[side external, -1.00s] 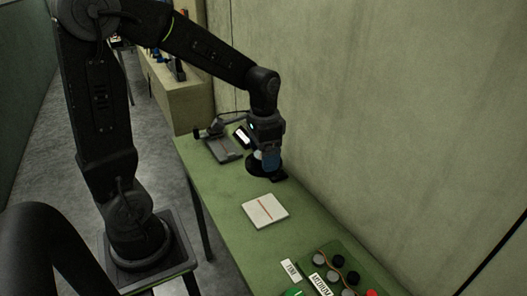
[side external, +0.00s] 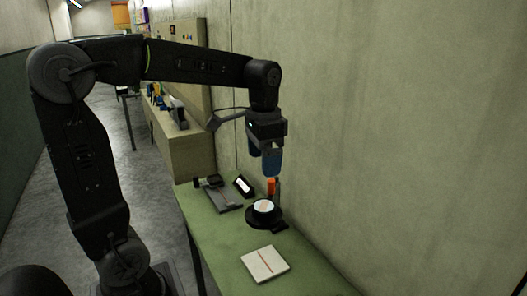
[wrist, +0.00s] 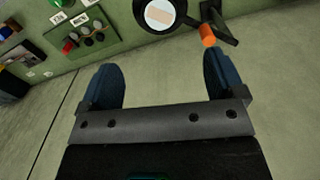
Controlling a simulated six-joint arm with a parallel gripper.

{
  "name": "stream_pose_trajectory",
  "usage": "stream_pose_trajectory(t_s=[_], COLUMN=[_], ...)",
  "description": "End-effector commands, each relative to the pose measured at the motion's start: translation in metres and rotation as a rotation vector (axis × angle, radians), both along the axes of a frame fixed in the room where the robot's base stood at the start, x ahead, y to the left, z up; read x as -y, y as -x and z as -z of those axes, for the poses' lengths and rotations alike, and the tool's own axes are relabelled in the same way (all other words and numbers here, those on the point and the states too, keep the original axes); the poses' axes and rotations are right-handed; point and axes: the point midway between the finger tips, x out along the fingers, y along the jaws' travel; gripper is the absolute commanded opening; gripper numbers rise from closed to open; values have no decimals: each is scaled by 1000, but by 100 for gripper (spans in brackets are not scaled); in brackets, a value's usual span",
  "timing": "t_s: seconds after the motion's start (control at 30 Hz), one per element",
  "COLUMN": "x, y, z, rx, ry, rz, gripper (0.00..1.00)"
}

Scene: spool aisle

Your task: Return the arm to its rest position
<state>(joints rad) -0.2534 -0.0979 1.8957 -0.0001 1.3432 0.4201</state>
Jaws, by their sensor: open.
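My gripper (side external: 268,168) hangs from my bent arm above the green bench, with its fingers pointing down. In the wrist view my gripper (wrist: 163,80) has two blue fingers set wide apart with nothing between them. A black round stand (side external: 252,218) with a pale disc (side external: 265,206) on it sits on the bench below the fingers. An orange-tipped upright piece (side external: 271,186) rises behind the disc, just under the fingertips in the picture; I cannot tell the exact gap. In the wrist view the disc (wrist: 160,13) and orange tip (wrist: 207,34) are beyond the fingers.
A white square pad (side external: 264,263) with a red line lies on the green bench (side external: 215,235). A grey device (side external: 222,200) and a small lit screen (side external: 243,186) stand behind. A wall (side external: 400,130) runs along the right. A knob panel (wrist: 95,45) shows in the wrist view.

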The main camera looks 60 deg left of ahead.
Motion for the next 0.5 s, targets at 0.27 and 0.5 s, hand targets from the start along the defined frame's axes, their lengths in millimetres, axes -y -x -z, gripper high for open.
stream_pose_trajectory(t_s=[0.27, 0.5], x=[0, 1], y=[0, 1], z=[-14, -14], rx=[1, 3], ry=[0, 0], rz=[0, 0], gripper=[88, 88])
